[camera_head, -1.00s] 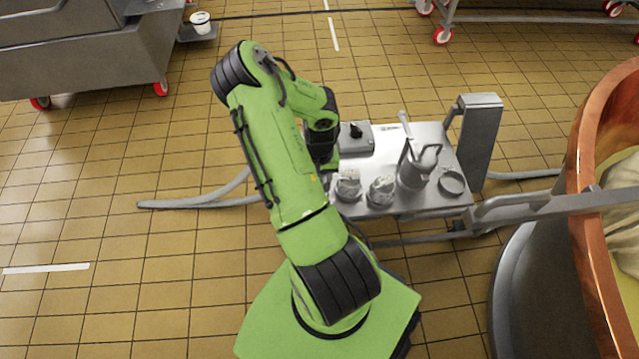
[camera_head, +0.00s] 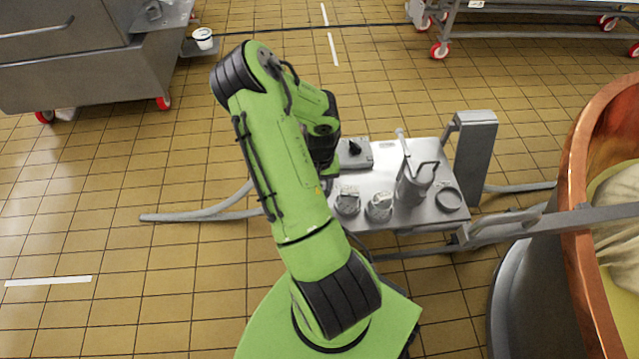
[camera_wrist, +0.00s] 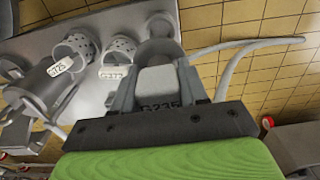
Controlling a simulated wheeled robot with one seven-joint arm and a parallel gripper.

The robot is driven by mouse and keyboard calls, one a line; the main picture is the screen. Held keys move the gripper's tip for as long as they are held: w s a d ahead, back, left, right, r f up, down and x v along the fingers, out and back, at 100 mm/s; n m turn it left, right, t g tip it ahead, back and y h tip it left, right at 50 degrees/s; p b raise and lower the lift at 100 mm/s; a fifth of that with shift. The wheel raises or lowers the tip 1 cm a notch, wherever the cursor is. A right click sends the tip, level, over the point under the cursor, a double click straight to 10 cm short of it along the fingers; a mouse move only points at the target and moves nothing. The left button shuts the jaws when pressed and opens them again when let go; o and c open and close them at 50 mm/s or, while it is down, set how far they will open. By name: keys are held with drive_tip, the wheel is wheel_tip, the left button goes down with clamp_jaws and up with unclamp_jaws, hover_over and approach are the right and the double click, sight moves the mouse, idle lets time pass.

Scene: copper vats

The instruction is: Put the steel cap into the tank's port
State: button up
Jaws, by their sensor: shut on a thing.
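In the wrist view my gripper (camera_wrist: 157,78) is shut on a pale grey block-like piece (camera_wrist: 156,72). A rounded grey body (camera_wrist: 158,42) shows just beyond the fingertips. I take the gripped piece to be the steel cap, but its full shape is hidden by the fingers. Dark lettering shows at the base of the jaws. In the head view my green arm hides the gripper and the held piece, left of the steel trolley top (camera_head: 385,180). I cannot make out the tank's port for certain in either view.
Two perforated cups (camera_head: 348,200) (camera_head: 379,206) with tags, a jug (camera_head: 413,182), a ring (camera_head: 448,199) and a switch box (camera_head: 354,153) stand on the trolley. A grey post (camera_head: 476,155) rises at its right. A copper vat (camera_head: 583,190) stands far right.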

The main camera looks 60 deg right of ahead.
drive_tip(key=shift+r+p, duration=1.4)
drive_tip(key=shift+r, duration=0.7)
